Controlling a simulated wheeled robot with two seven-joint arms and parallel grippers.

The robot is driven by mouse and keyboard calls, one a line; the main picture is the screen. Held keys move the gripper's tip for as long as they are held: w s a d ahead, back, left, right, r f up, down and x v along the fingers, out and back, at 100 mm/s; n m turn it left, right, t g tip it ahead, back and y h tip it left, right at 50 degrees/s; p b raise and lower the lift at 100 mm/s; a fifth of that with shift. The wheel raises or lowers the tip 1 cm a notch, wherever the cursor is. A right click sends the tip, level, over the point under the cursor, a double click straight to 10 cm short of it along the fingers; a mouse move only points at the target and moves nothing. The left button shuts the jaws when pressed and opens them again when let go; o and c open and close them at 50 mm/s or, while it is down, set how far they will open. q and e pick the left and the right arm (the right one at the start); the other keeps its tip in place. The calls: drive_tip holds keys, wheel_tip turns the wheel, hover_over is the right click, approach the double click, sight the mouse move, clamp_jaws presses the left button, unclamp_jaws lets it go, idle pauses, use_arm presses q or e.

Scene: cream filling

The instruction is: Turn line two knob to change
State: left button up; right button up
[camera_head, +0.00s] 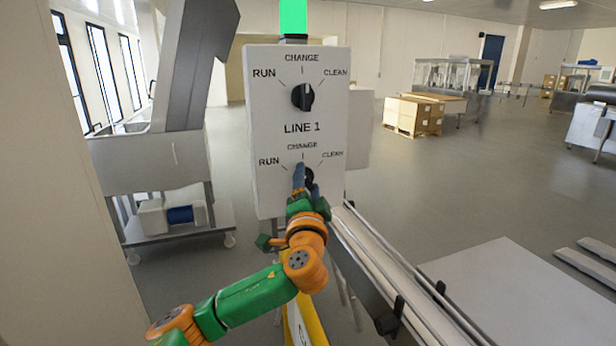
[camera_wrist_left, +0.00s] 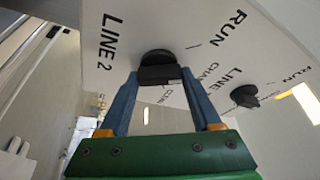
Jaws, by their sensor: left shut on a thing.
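A white control panel (camera_head: 265,120) carries two black knobs, each with RUN, CHANGE and CLEAN marks. The upper knob (camera_head: 303,97) sits above the LINE 1 label, its grip roughly upright. The lower knob (camera_head: 310,176), line two, is partly hidden by my left gripper (camera_head: 304,176). In the left wrist view, this line two knob (camera_wrist_left: 158,59) sits beside the LINE 2 label, between the tips of my left gripper (camera_wrist_left: 159,78), which is shut on it. Its exact pointing direction is hard to tell. The line one knob (camera_wrist_left: 245,96) shows farther right. My right gripper is out of view.
A green light (camera_head: 293,16) stands on top of the panel. A conveyor (camera_head: 385,265) runs from below the panel toward the lower right. A grey machine (camera_head: 150,160) stands at left. Boxes (camera_head: 412,115) stand farther back, with open floor between.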

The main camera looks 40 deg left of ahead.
use_arm(q)
drive_tip(key=m+h+p, duration=0.1)
drive_tip(key=m+p, duration=0.3)
drive_tip(key=shift+r+h, duration=0.3)
drive_tip(key=shift+h, duration=0.1)
drive_tip(key=shift+f+m+g+p, duration=0.2)
drive_tip(key=shift+m+g+p, duration=0.3)
drive_tip(key=shift+m+p, duration=0.8)
drive_tip(key=o, duration=1.4)
drive_tip(key=shift+f, duration=0.1)
drive_tip(key=shift+s+d, duration=0.15)
drive_tip(key=b+v, duration=0.2)
drive_tip(key=v, duration=0.4)
drive_tip(key=shift+s+d, duration=0.15)
drive_tip(key=shift+s, duration=0.15)
